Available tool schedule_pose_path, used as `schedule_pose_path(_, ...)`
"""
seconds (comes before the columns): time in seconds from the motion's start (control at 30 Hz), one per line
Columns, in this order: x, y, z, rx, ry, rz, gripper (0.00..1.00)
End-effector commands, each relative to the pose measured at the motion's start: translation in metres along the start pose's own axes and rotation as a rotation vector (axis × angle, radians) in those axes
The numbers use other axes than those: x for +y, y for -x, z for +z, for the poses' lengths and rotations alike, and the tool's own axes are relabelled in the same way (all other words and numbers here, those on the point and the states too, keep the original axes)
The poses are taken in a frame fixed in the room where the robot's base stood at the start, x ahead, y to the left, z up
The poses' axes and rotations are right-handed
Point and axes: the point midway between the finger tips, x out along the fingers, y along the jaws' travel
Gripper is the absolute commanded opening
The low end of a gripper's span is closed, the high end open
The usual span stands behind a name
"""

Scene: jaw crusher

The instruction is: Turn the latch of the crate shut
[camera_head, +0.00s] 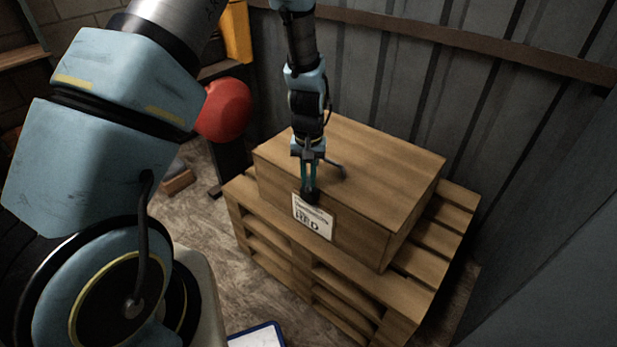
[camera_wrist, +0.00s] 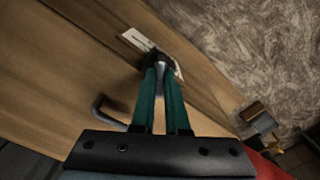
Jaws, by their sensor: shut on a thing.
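The crate (camera_head: 370,175) is a closed brown wooden box with a flat lid. It also fills much of the wrist view (camera_wrist: 60,70). My gripper (camera_head: 309,196) points down at the crate's front upper edge, beside a white label (camera_head: 313,216). In the wrist view its teal fingers (camera_wrist: 158,65) have dark tips close together, with a small pale grey piece of the latch (camera_wrist: 160,78) between them. The fingers hide most of the latch, so its angle cannot be told. A dark bent handle (camera_wrist: 106,112) stands on the lid beside the fingers.
The crate sits on a slatted wooden pallet (camera_head: 452,222). A corrugated metal wall (camera_head: 450,80) stands close behind. A red rounded object (camera_head: 224,108) is to the left. A blue-edged white item (camera_head: 257,337) is low in front. Bare floor (camera_head: 205,215) shows left of the pallet.

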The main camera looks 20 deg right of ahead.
Motion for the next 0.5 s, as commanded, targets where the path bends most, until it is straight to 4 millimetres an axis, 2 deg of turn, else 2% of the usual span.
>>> schedule_pose_path(0.5,-0.0003,0.0006,-0.0004,0.001,-0.430,0.000,0.00)
